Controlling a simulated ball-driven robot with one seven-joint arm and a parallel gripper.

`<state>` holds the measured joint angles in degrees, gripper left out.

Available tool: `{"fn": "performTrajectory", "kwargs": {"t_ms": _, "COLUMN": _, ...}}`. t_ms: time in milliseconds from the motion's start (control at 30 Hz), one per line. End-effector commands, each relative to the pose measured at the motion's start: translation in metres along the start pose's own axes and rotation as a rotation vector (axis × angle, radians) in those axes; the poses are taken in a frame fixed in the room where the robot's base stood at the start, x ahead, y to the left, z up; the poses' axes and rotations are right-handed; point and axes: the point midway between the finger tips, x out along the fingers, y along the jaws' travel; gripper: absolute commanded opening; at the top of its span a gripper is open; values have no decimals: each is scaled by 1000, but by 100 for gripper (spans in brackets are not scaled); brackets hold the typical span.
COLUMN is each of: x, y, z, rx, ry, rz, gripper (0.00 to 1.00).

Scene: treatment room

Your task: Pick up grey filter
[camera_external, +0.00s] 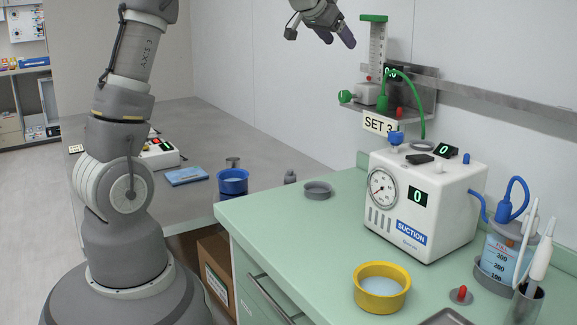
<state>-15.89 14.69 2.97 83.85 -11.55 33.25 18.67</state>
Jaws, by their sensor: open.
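A small grey knobbed piece (291,177), which may be the grey filter, stands at the back edge of the green counter, where it meets the grey table. It is too small to make out in detail. A shallow round grey dish (317,190) sits just right of it on the green counter. My gripper (338,40) is at the top of the view, high above the counter and well above both grey things. Its fingers point down to the right; it is open and nothing shows between them. The upper part of my arm is out of frame.
A white suction unit (425,205) stands on the green counter (290,235), near a yellow bowl (381,304) and a suction jar (503,255). A blue bowl (232,187) and blue packet (186,176) lie on the grey table. A flowmeter (375,50) hangs from the wall rail.

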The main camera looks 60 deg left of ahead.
Motion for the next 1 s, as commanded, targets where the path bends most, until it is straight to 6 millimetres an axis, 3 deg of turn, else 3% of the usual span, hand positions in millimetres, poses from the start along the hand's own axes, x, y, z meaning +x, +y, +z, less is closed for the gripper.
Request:
{"fn": "performTrajectory", "kwargs": {"t_ms": 33, "x": 56, "y": -35, "z": 41, "rx": -24, "ry": -93, "rz": -18, "gripper": 73}}
{"fn": "performTrajectory", "kwargs": {"t_ms": 100, "x": 116, "y": -74, "z": 97, "rx": -47, "ry": -196, "rz": -29, "gripper": 73}}
{"fn": "performTrajectory", "kwargs": {"t_ms": 200, "x": 177, "y": -120, "z": 176, "rx": -83, "ry": -316, "rz": -34, "gripper": 73}}
{"fn": "performTrajectory", "kwargs": {"t_ms": 300, "x": 213, "y": -149, "z": 239, "rx": -110, "ry": -398, "rz": -31, "gripper": 73}}
{"fn": "performTrajectory", "kwargs": {"t_ms": 400, "x": 231, "y": -164, "z": 277, "rx": -127, "ry": -444, "rz": -26, "gripper": 73}}
{"fn": "performTrajectory", "kwargs": {"t_ms": 533, "x": 246, "y": -170, "z": 299, "rx": -135, "ry": -465, "rz": -22, "gripper": 73}}
{"fn": "performTrajectory", "kwargs": {"t_ms": 1000, "x": 306, "y": -168, "z": 328, "rx": -133, "ry": -464, "rz": -23, "gripper": 73}}
